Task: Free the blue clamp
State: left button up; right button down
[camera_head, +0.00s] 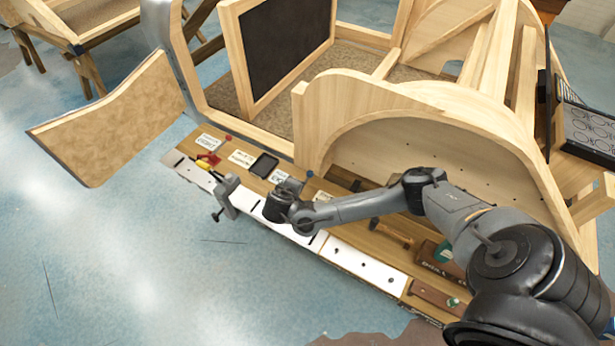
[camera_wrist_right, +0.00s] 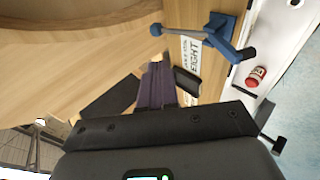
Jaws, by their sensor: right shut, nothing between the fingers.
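The blue clamp (camera_wrist_right: 219,33) shows in the right wrist view at the top right, at the edge of the wooden board. My left gripper is not in view.
A grey clamp (camera_head: 229,196) stands on the strip left of my right gripper. A curved wooden frame (camera_head: 425,125) rises behind my arm. The floor in front is clear.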

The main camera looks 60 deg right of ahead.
jog(key=d, duration=0.1)
jog(key=b, duration=0.3)
send_near(309, 175)
jog(key=x, duration=0.5)
jog(key=shift+f, duration=0.2)
jog(key=shift+x, duration=0.75)
jog(key=shift+d+r, duration=0.1)
jog(key=shift+d, duration=0.05)
jog(key=shift+w, duration=0.1)
